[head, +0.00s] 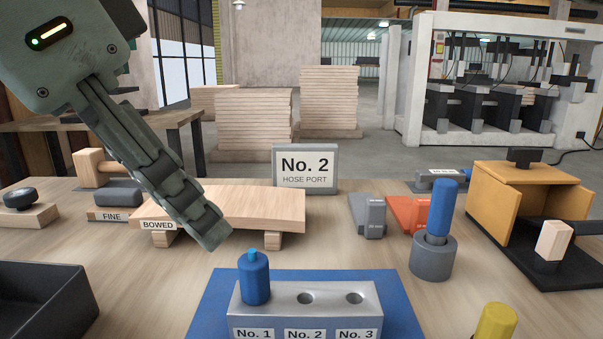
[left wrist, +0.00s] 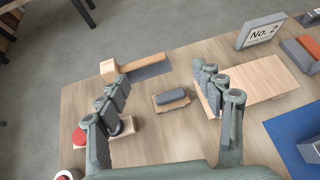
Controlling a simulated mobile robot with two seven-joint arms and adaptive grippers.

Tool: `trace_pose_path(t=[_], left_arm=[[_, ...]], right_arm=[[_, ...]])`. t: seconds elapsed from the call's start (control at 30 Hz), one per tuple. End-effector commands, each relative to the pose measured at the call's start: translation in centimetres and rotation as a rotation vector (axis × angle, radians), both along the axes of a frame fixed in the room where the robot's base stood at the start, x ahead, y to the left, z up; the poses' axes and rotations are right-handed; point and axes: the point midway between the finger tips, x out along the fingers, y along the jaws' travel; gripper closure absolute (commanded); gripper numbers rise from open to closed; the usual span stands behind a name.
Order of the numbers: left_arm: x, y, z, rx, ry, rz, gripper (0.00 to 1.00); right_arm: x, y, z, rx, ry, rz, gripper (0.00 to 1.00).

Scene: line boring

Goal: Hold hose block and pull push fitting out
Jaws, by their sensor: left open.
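The hose block (head: 308,306) is a silver-grey block on a blue mat (head: 402,312) at the front of the head view, labelled No. 1, No. 2 and No. 3. A blue push fitting (head: 254,280) with a lighter blue tip stands upright in the No. 1 position. Holes No. 2 and No. 3 are empty. My left gripper (head: 150,165) is above the left of the table, its visible finger pointing down, apart from the block. The left wrist view shows this gripper (left wrist: 162,80) open and empty, its fingers wide apart. My right gripper is not in view.
The bowed board (head: 265,205) and FINE block (head: 118,194) lie below my left gripper. A dark bin (head: 45,300) is at front left. A sign (head: 305,168) reads "No. 2 HOSE PORT". Right of the block stand a grey holder (head: 432,260) with a blue cylinder and a yellow cylinder (head: 495,323).

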Motion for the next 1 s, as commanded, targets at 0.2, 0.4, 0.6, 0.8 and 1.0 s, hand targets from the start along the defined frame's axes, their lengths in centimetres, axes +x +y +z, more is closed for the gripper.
trace_pose_path(t=[0.2, 0.4, 0.6, 0.8, 1.0], left_arm=[[0.1, -7.6, -2.9, 0.189, 0.159, -0.119, 0.33], [-0.8, -16.2, -5.8, 0.300, 0.276, -0.338, 0.33], [-4.5, -26.6, -9.7, 0.454, 0.418, -0.654, 0.33], [-10.8, -35.0, -13.4, 0.640, 0.553, -0.986, 0.33], [-16.0, -39.3, -15.6, 0.787, 0.639, -1.223, 0.33]], right_arm=[[0.0, 0.0, 0.0, 0.000, 0.000, 0.000, 0.66], [0.0, 0.0, 0.0, 0.000, 0.000, 0.000, 0.66], [0.0, 0.0, 0.0, 0.000, 0.000, 0.000, 0.66], [0.0, 0.0, 0.0, 0.000, 0.000, 0.000, 0.66], [0.0, 0.0, 0.0, 0.000, 0.000, 0.000, 0.66]])
